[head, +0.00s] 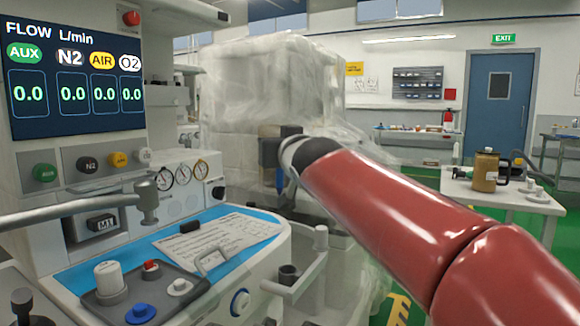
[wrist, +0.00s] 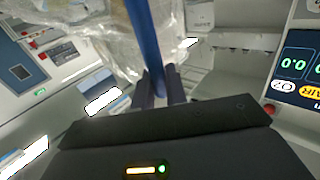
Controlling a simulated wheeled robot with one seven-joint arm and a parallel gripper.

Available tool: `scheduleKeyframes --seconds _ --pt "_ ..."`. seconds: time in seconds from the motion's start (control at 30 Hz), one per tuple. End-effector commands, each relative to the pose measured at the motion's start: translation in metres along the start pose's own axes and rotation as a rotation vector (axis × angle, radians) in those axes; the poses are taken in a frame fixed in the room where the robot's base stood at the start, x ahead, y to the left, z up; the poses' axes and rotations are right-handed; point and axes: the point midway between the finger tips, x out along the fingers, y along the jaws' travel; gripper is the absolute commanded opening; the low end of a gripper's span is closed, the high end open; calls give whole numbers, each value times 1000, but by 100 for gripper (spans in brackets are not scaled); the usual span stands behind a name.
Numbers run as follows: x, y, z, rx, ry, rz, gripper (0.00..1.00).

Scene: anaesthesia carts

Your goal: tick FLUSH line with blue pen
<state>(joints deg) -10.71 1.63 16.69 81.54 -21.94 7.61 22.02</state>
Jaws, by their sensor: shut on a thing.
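My gripper (head: 272,158) is at the end of my red arm, above and beyond the right side of the cart's worktop. It is shut on the blue pen (head: 280,180), which points down below the jaws. In the wrist view the blue pen (wrist: 146,38) stands between the two dark fingers (wrist: 159,88). A white printed sheet (head: 220,243) lies on the blue mat (head: 90,272) of the cart. Its lines are too small to read, so I cannot tell which is FLUSH. The pen is apart from the sheet, behind and to its right.
A small black block (head: 190,226) lies at the sheet's back edge. A grey tray (head: 150,295) with knobs stands in front. A metal handle (head: 212,258) rises by the sheet's front edge. Plastic-wrapped equipment (head: 270,85) stands behind my gripper. The flow display (head: 75,70) is at left.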

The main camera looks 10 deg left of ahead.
Motion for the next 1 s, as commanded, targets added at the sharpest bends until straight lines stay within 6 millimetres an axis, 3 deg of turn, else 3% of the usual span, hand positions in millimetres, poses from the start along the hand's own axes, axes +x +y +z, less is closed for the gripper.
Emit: scheduleKeyframes --seconds 0.03,0.1,0.33,0.67,1.0 --pt "14 -8 13 3 -2 -11 0" --pt "29 -16 18 4 -4 -10 0" --pt "63 -41 27 -7 0 6 0" --pt "69 -47 35 -12 2 17 0" --pt "69 -46 66 -12 3 16 0"
